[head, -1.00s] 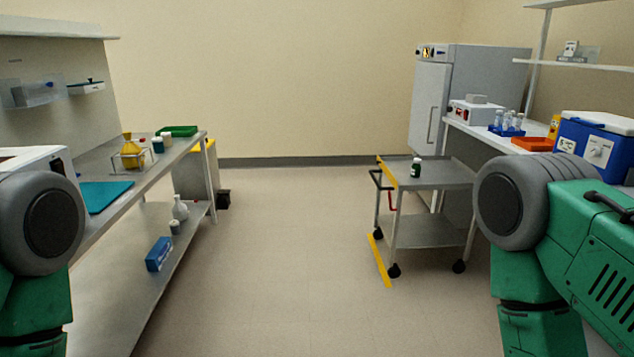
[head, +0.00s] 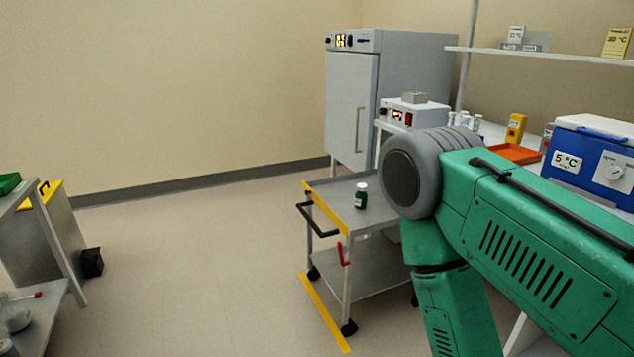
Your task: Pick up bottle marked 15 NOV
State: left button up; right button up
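A small green bottle with a white cap (head: 360,195) stands upright on the top shelf of a grey wheeled cart (head: 330,190). Its label is too small to read, so I cannot tell whether it is marked 15 NOV. My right arm's green and grey links fill the right side of the head view, just right of the bottle, and cover part of the cart. Neither of my grippers shows. On the right bench, several small white-capped bottles (head: 463,119) stand partly hidden behind my arm.
A blue cooler (head: 590,160) and orange tray (head: 513,153) sit on the right bench. Open floor (head: 200,270) lies left of the cart.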

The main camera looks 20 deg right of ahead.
aim_at(361, 195)
jog(key=i+j+z, duration=0.1)
jog(key=i+z, duration=0.3)
jog(key=i+j+z, duration=0.2)
jog(key=z, duration=0.25)
jog(key=i+j+z, duration=0.6)
jog(key=j+z, duration=0.25)
jog(key=i+j+z, duration=0.15)
jog(key=j+z, duration=0.25)
